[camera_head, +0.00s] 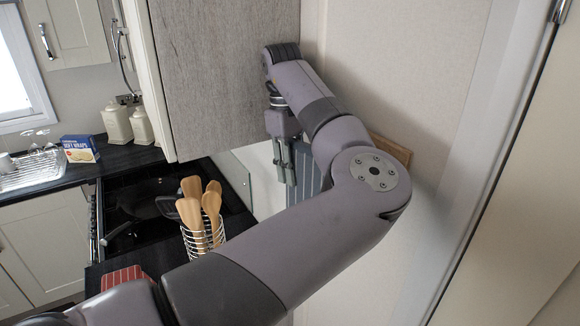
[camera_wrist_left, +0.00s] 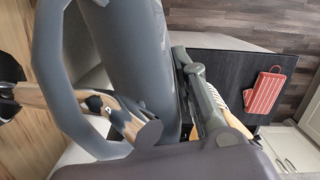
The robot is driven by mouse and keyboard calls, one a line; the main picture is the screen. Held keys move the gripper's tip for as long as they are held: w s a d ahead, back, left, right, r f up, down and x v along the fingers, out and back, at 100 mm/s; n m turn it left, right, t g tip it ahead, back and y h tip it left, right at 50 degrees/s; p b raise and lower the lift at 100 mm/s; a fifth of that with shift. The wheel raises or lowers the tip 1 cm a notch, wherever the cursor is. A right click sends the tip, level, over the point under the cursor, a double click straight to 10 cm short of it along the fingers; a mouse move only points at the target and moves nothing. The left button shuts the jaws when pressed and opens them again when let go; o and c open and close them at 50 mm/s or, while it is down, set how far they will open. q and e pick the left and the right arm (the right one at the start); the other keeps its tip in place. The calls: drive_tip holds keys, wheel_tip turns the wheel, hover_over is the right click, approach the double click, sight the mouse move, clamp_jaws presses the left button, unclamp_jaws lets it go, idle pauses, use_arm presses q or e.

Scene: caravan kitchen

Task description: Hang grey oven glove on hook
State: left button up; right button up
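The grey oven glove (camera_head: 308,172) hangs upright beside the wall in the head view, partly hidden behind my left arm. My left gripper (camera_head: 283,160) points down and is shut on it. In the wrist view the glove (camera_wrist_left: 118,55) is large and close, with its wide loop (camera_wrist_left: 75,75) on the left. The wooden hook board (camera_head: 390,150) is on the wall, mostly hidden by my arm. In the wrist view the board (camera_wrist_left: 30,95) shows behind the loop, with a dark hook (camera_wrist_left: 95,103) seen within the loop's outline. I cannot tell whether the hook passes through it. My right gripper is out of view.
A grey wood-faced cabinet (camera_head: 225,80) stands close beside the gripper. Below are a black hob (camera_head: 140,200) and a wire holder (camera_head: 203,240) with wooden utensils (camera_head: 212,203). A red striped cloth item (camera_head: 127,278) lies on the dark counter, also visible in the wrist view (camera_wrist_left: 265,92).

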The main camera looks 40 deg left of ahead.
sight(296, 141)
use_arm(q)
drive_tip(key=o, duration=0.4)
drive_tip(key=shift+w+d, duration=0.1)
drive_tip(key=shift+r, duration=0.15)
wheel_tip(296, 141, up, 9)
drive_tip(key=shift+w+f, duration=0.1)
drive_tip(key=shift+r, duration=0.6)
drive_tip(key=shift+s, duration=0.25)
